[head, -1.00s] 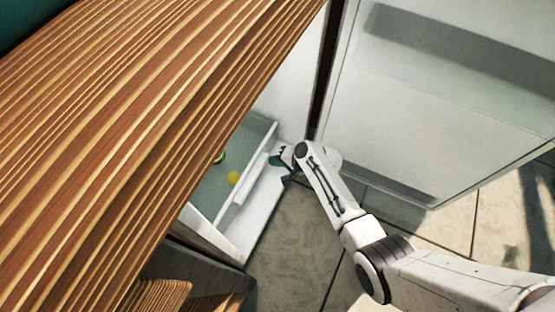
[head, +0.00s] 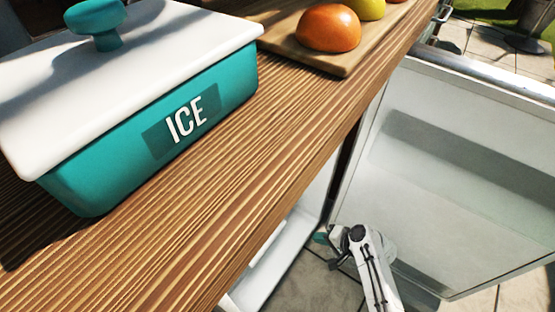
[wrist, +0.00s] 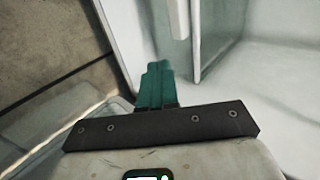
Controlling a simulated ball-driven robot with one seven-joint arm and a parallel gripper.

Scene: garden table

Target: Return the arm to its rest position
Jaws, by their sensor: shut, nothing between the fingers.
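My gripper (head: 320,238) is low in the head view, below the wooden table's edge and beside the open fridge. Its teal fingers also show in the wrist view (wrist: 155,80), pressed together with nothing between them. My white arm reaches up from the bottom of the head view to the gripper. In the wrist view the fingers point toward the white fridge interior (wrist: 240,80), with a clear drawer panel (wrist: 208,45) ahead of them. Whether they touch anything I cannot tell.
The open fridge door (head: 450,190) stands to the right of my arm. The wooden tabletop (head: 250,180) overhangs the fridge. On it are a teal ice box (head: 110,165) with a white lid and a board (head: 290,45) with an orange fruit (head: 329,28). Paved floor lies below.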

